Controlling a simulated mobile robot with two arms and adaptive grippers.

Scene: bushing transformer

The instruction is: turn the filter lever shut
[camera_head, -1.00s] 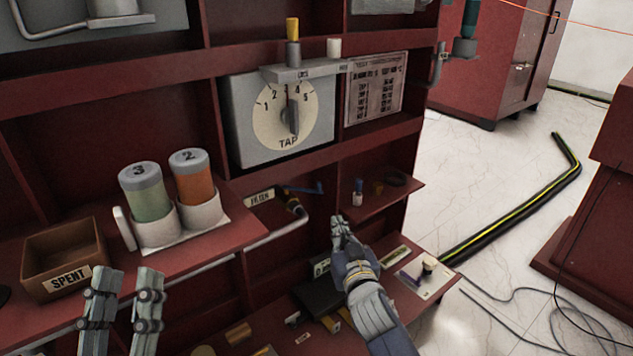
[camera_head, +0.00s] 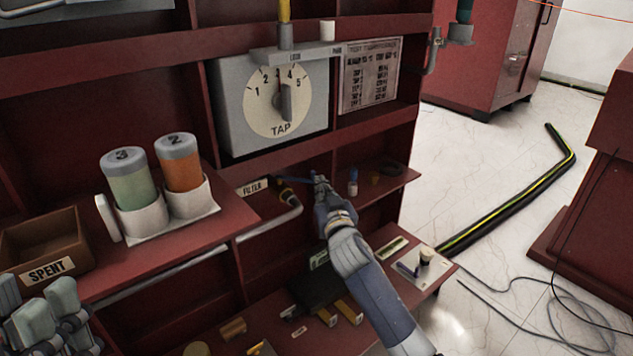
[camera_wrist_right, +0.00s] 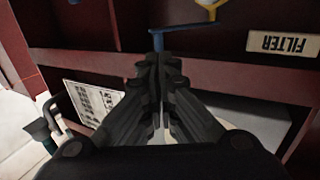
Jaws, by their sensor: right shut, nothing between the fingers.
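The blue filter lever (camera_head: 292,179) sits at the end of a yellow-banded valve on a grey pipe, beside the FILTER label (camera_head: 252,187). In the right wrist view the lever (camera_wrist_right: 195,30) is a flat blue bar with a short downturned end. My right gripper (camera_head: 318,181) is at the lever's right end. In the wrist view its fingertips (camera_wrist_right: 161,62) are together just at that downturned end, with nothing between them; I cannot tell whether they touch it. My left gripper (camera_head: 40,310) is partly in view at the lower left, fingers apart and empty.
The TAP dial box (camera_head: 272,105) is above the lever. Two numbered canisters (camera_head: 133,178) and the SPENT bin (camera_head: 45,245) stand at left. A small shelf (camera_head: 385,190) with small items is at right. A lower bench (camera_head: 275,318) holds loose parts.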

